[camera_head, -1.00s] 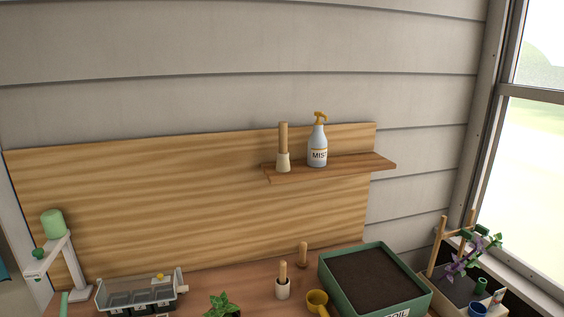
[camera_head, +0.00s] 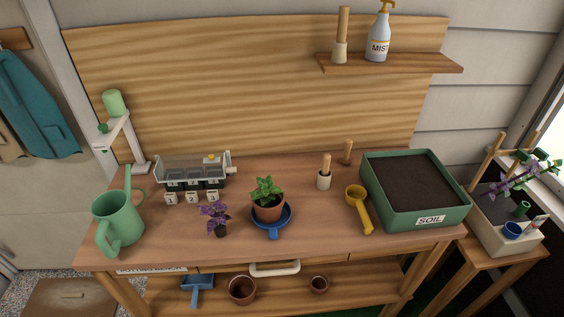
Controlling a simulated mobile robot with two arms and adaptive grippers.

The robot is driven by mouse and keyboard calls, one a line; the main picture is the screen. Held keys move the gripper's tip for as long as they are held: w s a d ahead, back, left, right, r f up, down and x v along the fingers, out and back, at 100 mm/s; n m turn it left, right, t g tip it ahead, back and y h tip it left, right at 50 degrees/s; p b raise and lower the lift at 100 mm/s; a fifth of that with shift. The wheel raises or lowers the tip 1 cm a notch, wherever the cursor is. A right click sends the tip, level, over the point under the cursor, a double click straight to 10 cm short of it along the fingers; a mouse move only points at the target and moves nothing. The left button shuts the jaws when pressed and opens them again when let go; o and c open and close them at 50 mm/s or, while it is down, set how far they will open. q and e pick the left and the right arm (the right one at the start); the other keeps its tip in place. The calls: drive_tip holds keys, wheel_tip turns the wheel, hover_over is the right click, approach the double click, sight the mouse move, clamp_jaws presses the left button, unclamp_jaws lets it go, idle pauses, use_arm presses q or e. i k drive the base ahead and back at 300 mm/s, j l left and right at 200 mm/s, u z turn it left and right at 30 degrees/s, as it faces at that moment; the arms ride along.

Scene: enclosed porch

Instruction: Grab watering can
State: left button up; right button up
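A green watering can (camera_head: 120,220) stands upright on the left end of the wooden potting bench (camera_head: 320,235). Neither of my grippers shows in the head view.
Right of the can are a seed tray with a clear cover (camera_head: 192,172), numbered blocks (camera_head: 191,198), a purple seedling (camera_head: 215,215) and a potted plant (camera_head: 268,200) on a blue saucer. A yellow scoop (camera_head: 359,208) and green soil bin (camera_head: 415,190) stand further right. A pale stand (camera_head: 125,140) rises behind the can.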

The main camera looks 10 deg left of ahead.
sight(115, 216)
drive_tip(key=j+u, duration=0.1)
drive_tip(key=u, duration=0.3)
drive_tip(key=i+u, duration=0.1)
drive_tip(key=u, duration=0.25)
drive_tip(key=j+u, duration=0.1)
drive_tip(key=u, duration=0.3)
drive_tip(key=i+u, duration=0.15)
drive_tip(key=u, duration=0.2)
